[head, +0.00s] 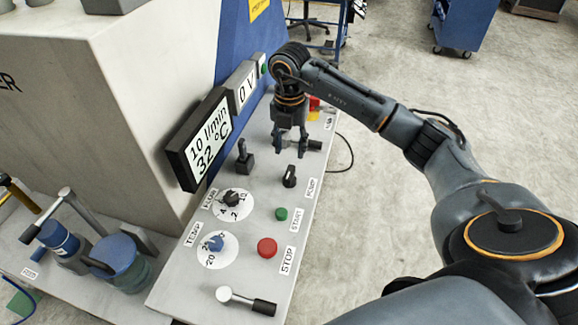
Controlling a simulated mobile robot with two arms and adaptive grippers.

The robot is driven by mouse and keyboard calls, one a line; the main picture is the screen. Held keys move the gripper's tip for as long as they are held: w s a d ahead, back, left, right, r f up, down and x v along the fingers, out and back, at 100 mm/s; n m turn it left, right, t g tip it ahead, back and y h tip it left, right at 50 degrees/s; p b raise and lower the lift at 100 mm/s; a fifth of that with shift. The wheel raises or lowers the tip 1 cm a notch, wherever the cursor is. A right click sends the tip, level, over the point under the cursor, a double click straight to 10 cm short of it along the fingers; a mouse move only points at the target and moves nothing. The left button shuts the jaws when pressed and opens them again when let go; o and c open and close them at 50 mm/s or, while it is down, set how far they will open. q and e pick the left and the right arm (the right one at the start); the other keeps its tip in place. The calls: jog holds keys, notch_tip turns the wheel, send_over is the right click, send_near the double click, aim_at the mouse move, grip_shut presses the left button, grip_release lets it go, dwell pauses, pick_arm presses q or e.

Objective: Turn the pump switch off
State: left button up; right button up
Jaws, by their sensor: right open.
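The pump switch (289,176) is a small black rotary knob on the light grey control panel (262,205). A label that seems to read PUMP (311,188) lies to its right. My right gripper (291,151) points down over the panel, just beyond the switch. Its two fingers are apart with nothing between them, and I see no contact with the switch. How high the fingertips are above the panel is hard to tell. My left gripper is out of view.
A black lever (245,157), a flow dial (231,198), a blue temp dial (214,243), a green start button (282,214) and a red stop button (267,248) share the panel. A display (204,141) reads 10 l/min, 32 °C. Open floor lies right.

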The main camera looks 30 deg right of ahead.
aim_at(289, 172)
notch_tip(289, 172, down, 9)
jog(key=shift+f+p, duration=0.1)
jog(key=shift+p, duration=0.85)
grip_shut()
